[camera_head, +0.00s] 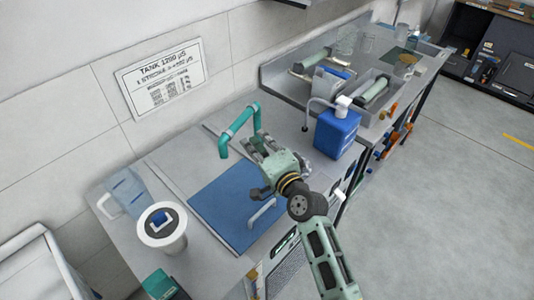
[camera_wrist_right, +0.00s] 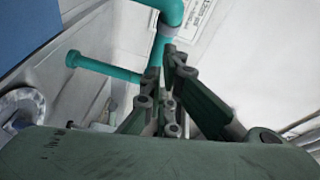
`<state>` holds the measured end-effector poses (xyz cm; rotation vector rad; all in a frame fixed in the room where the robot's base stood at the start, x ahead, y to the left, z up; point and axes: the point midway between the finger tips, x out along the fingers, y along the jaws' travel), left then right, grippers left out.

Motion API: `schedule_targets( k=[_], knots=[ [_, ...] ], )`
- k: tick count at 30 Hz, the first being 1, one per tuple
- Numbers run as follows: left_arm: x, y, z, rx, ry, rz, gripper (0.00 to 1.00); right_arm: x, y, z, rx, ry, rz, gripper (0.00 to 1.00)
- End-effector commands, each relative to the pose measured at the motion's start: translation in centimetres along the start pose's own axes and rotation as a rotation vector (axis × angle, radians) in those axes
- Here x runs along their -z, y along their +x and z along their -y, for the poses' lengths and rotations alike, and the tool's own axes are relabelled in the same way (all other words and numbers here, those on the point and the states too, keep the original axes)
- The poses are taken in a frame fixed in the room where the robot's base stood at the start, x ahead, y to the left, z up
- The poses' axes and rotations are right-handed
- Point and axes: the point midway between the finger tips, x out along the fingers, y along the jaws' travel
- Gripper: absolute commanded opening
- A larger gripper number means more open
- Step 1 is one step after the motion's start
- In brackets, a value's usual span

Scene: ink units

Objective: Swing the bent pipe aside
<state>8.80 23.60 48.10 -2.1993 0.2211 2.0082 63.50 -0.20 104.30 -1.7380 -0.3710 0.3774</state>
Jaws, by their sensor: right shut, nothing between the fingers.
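The bent pipe (camera_head: 239,122) is teal and stands up from the counter by the wall, with its free end hanging down to the left. It also shows in the right wrist view (camera_wrist_right: 105,67), just beyond the fingers. My right gripper (camera_head: 256,141) is at the pipe's upright part in the head view, and its fingers (camera_wrist_right: 162,92) are shut with nothing between them. I cannot tell whether the fingertips touch the pipe. The pipe's foot is hidden behind the gripper. My left gripper is not in view.
A blue lid (camera_head: 225,203) with a light handle lies on the counter below the pipe. A white round container (camera_head: 162,229) and a clear jug (camera_head: 127,190) stand at left. A blue bottle (camera_head: 336,132) stands right of my gripper. A sign (camera_head: 161,79) hangs on the wall.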

Motion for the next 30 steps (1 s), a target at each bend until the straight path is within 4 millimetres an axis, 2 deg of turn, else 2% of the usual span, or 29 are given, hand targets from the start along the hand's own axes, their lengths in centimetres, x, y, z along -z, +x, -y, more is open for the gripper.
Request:
schedule_targets(
  k=[1, 6, 12, 30],
  knots=[
    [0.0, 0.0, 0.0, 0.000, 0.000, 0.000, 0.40, 0.0, -1.4, -0.1, -0.002, 0.000, -0.002, 0.00],
    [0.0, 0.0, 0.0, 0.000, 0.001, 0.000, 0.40, 0.1, -4.8, -0.1, -0.001, 0.000, -0.002, 0.00],
    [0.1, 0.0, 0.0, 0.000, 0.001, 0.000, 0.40, 0.1, -7.1, 0.0, 0.001, 0.000, -0.002, 0.00],
    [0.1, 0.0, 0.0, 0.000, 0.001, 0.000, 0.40, 0.1, -7.6, 0.0, 0.001, 0.001, -0.002, 0.00]
  ],
)
